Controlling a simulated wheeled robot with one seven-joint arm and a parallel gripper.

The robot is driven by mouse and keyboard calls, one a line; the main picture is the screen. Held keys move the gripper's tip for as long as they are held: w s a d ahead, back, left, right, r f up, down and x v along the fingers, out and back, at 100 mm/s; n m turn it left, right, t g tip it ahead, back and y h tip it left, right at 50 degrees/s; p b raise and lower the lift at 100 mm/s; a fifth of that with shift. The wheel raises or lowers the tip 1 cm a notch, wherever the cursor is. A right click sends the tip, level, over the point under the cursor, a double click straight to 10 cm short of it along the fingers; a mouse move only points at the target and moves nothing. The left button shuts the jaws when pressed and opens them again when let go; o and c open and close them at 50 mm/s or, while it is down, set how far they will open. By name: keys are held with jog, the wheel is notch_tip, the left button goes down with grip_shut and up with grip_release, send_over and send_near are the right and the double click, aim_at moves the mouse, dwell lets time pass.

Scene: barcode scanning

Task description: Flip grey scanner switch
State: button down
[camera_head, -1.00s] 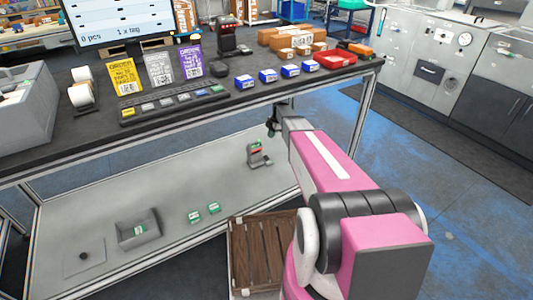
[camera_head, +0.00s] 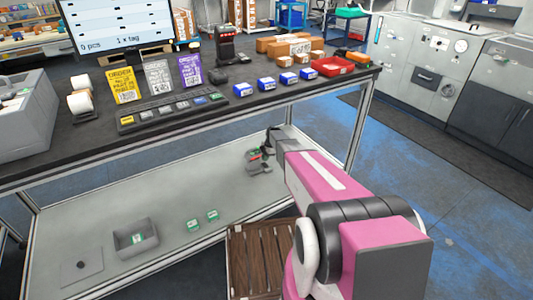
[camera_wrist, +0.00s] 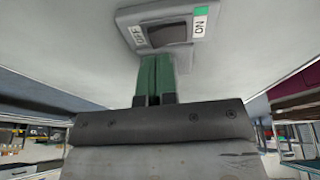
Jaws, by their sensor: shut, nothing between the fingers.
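The grey scanner switch (camera_head: 255,166) stands on the lower shelf (camera_head: 110,205) under the table. In the wrist view, the switch (camera_wrist: 205,42) has a grey housing, a dark rocker (camera_wrist: 168,34), an OFF label at left and an ON label with a green patch at right. My gripper (camera_wrist: 155,60) is shut and empty, its green fingers together at the housing's near edge below the rocker. I cannot tell whether they touch it. In the head view, my gripper (camera_head: 267,151) is at the switch and partly hides it.
The tabletop edge runs above my gripper. On the lower shelf are a grey bin (camera_head: 136,250) and two small green-and-white boxes (camera_head: 193,224). A wooden crate (camera_head: 258,258) stands beside my arm. Blue-and-white boxes (camera_head: 266,84) and a red tray (camera_head: 333,67) are on the tabletop.

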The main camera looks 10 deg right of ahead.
aim_at(265, 165)
jog(key=shift+w+a+f, duration=0.1)
jog(key=shift+f, duration=0.8)
jog(key=shift+w+f+g, duration=0.4)
jog(key=shift+f, duration=0.05)
jog(key=shift+s+r, duration=0.1)
jog(key=shift+s, duration=0.15)
jog(key=shift+s+d+r, duration=0.2)
jog(key=shift+s+d, duration=0.05)
jog(key=shift+s, duration=0.45)
